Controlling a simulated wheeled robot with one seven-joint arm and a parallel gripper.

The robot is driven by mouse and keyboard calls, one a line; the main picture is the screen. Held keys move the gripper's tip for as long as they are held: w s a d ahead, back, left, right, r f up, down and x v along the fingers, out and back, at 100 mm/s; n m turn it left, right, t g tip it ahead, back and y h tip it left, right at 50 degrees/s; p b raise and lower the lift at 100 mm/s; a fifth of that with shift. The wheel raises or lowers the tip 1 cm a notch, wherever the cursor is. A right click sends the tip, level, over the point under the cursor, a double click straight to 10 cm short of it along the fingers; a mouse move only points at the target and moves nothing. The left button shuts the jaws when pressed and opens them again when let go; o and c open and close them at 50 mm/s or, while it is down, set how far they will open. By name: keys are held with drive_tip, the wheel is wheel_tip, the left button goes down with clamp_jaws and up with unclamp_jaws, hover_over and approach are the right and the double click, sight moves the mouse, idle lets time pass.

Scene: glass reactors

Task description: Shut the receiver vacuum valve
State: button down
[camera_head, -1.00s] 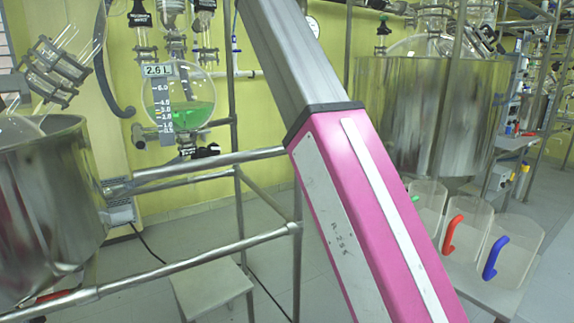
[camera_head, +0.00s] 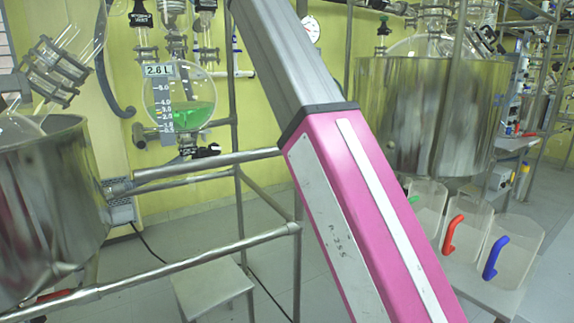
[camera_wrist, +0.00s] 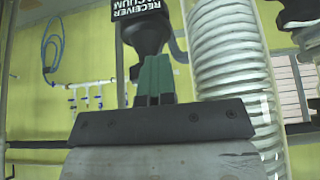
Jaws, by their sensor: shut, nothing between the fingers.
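The receiver vacuum valve (camera_wrist: 143,32) shows at the top of the wrist view as a black handle. Its white-lettered label reads upside down, and the top is cut off by the frame edge. My gripper (camera_wrist: 154,62) has its green fingers together and empty, just below the black handle in the picture. I cannot tell whether the fingertips touch it. In the head view my arm runs up out of the top edge, so my gripper is out of sight there.
A white corrugated hose (camera_wrist: 232,55) stands close right of my gripper. Blue-tapped piping (camera_wrist: 88,85) is on the yellow wall. A steel vessel (camera_head: 45,205) stands at left, a larger one (camera_head: 428,115) at right, with metal rails (camera_head: 200,258) between. Jugs (camera_head: 465,230) stand lower right.

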drive_tip(key=shift+w+r, duration=0.1)
drive_tip(key=shift+w, duration=0.2)
drive_tip(key=shift+s, duration=0.3)
idle(0.5)
drive_tip(key=shift+r, duration=0.15)
